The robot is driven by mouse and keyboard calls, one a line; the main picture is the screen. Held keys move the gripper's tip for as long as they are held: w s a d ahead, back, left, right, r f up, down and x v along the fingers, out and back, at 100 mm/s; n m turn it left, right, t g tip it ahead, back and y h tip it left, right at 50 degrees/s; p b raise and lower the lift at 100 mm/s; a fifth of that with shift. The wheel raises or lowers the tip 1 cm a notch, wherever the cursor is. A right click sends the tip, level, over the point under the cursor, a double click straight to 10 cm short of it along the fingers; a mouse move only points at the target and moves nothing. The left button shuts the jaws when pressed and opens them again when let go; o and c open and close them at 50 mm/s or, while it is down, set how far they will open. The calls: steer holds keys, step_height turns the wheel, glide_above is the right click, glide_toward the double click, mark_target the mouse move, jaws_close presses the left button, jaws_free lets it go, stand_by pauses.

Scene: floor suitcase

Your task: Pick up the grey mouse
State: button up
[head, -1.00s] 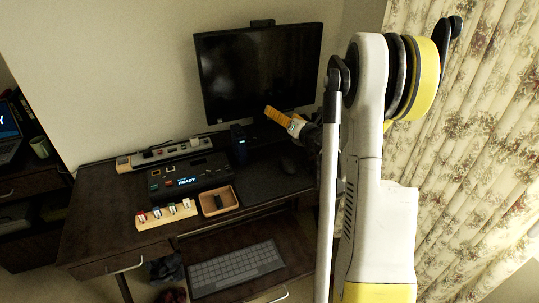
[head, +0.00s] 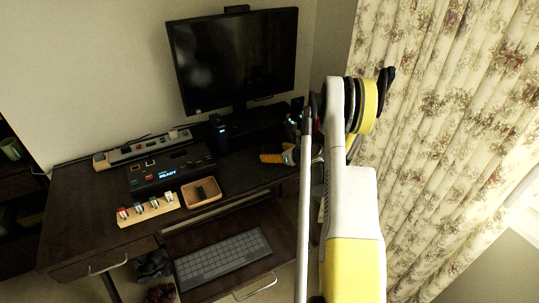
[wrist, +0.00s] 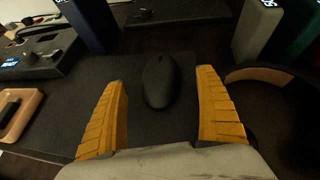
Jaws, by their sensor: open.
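The mouse (wrist: 159,82) looks dark grey, almost black, and lies on a dark mat (wrist: 185,72) in the wrist view. My gripper (wrist: 163,78) is open, with one yellow finger on each side of the mouse and a visible gap on both sides. Nothing is held. In the head view my gripper (head: 272,158) is low over the right part of the desk, and I cannot make out the mouse there.
A console (head: 168,170) with a lit display and a wooden tray (head: 187,203) stand to the left. In the wrist view a blue block (wrist: 88,25) and a grey block (wrist: 257,30) stand beyond the mouse, and a brown curved band (wrist: 262,74) lies right. The monitor (head: 235,60) stands behind.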

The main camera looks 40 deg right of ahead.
mark_target(273, 152)
steer(key=b+x, duration=0.1)
steer(key=x, duration=0.3)
steer(key=c, duration=1.3)
